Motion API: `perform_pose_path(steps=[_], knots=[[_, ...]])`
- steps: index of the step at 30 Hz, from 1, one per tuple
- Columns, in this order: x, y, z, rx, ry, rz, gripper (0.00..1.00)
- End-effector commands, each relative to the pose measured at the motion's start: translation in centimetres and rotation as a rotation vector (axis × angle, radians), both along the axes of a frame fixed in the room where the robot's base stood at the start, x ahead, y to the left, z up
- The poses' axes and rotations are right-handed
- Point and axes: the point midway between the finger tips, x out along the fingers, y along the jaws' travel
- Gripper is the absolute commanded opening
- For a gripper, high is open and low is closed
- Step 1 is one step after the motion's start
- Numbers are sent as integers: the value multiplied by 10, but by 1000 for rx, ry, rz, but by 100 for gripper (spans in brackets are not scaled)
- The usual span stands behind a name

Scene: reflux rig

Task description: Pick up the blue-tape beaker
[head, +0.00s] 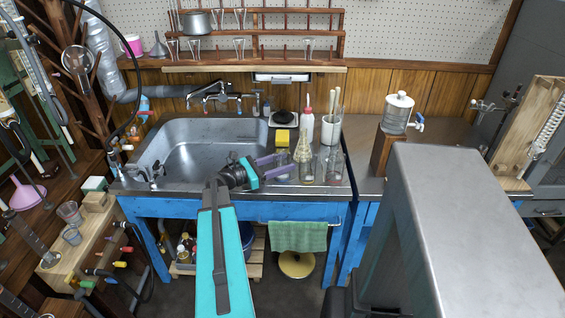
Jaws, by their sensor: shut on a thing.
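My gripper (280,163) reaches in from the left over the counter, right of the sink, with its purple fingers pointing right. It is shut on a clear glass beaker (284,167), one of several glass vessels grouped there. Blue tape on this beaker is too small to make out. Another glass vessel (306,173) stands just right of it, and a wider one (333,166) stands farther right. I cannot tell whether the held beaker still touches the counter.
A sink (195,150) lies left of the gripper. A yellow sponge (283,138), a white squeeze bottle (304,128) and a white container (330,130) with brushes stand close behind the glassware. A green towel (298,237) hangs below the front edge.

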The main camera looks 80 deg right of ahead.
Motion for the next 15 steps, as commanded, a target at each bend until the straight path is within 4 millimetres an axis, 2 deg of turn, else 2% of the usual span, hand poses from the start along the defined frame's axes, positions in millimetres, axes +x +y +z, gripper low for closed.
perform_pose_path(steps=[15], knots=[[0,0,22,-1,0,1,21]])
